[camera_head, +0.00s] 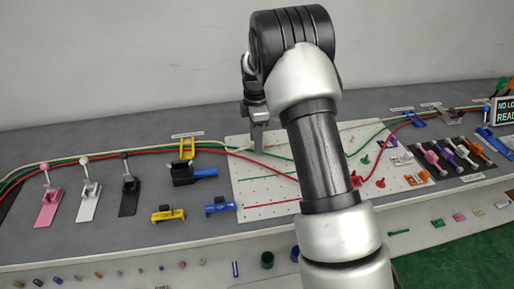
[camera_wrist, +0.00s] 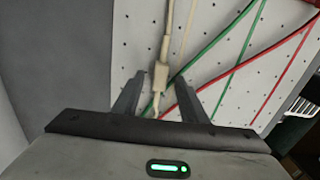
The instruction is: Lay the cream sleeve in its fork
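In the wrist view the cream sleeve (camera_wrist: 161,76) is a small pale block on a cream cable (camera_wrist: 169,22). My gripper (camera_wrist: 159,80) is open, with one finger on each side of the sleeve and gaps showing between. In the head view my gripper (camera_head: 258,140) points down at the left part of the white pegboard, and the sleeve is too small or hidden to make out there. I cannot tell which fork belongs to the sleeve.
Green (camera_wrist: 222,42) and red (camera_wrist: 240,80) cables cross the white pegboard (camera_head: 262,211) close to the right finger. A black fixture with a blue handle (camera_head: 204,172) and several levers stand to the left. My arm hides the pegboard's middle.

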